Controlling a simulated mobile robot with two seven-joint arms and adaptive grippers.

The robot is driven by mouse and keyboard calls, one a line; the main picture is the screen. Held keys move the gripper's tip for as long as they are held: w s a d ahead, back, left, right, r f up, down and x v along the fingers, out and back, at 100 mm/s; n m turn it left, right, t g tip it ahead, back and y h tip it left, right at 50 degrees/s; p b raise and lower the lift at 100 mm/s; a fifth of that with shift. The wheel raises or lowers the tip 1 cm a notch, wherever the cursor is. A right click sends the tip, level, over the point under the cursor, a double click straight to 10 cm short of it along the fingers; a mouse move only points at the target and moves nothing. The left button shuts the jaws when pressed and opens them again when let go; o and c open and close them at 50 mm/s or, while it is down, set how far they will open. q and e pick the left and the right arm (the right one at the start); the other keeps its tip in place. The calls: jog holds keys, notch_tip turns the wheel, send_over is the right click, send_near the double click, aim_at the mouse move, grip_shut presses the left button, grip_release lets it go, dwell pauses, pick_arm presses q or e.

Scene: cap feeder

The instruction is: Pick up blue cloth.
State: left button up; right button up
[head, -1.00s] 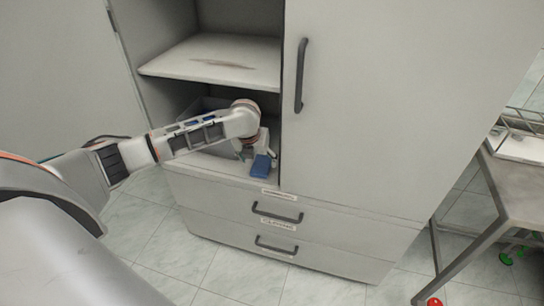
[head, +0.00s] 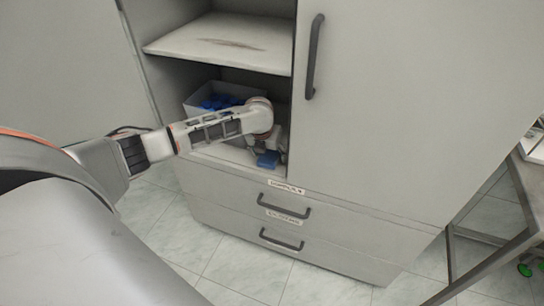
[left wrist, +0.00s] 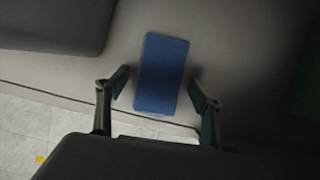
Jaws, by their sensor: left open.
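The blue cloth (head: 268,159) is a small folded rectangle lying on the lower shelf of the cabinet, near the shelf's front edge. In the left wrist view the blue cloth (left wrist: 161,74) lies flat, a little beyond and between my open fingers. My left gripper (left wrist: 160,98) is open and empty, with one finger on each side of the cloth's near end. In the head view my left gripper (head: 265,147) is inside the cabinet, mostly hidden by its own wrist. Whether the fingers touch the shelf cannot be told. My right gripper is not in view.
A grey bin (head: 198,103) with blue items stands on the lower shelf behind my left arm. An upper shelf (head: 222,43) is above it. The closed right door (head: 385,110) bounds the opening. Drawers (head: 285,215) are below. A metal table (head: 530,180) stands at right.

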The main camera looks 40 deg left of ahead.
pick_arm(q)
jog(key=shift+r, duration=0.3)
jog(key=shift+c, duration=0.4)
jog(key=c, duration=1)
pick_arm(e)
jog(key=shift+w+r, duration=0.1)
pick_arm(q)
jog(key=shift+f, duration=0.1)
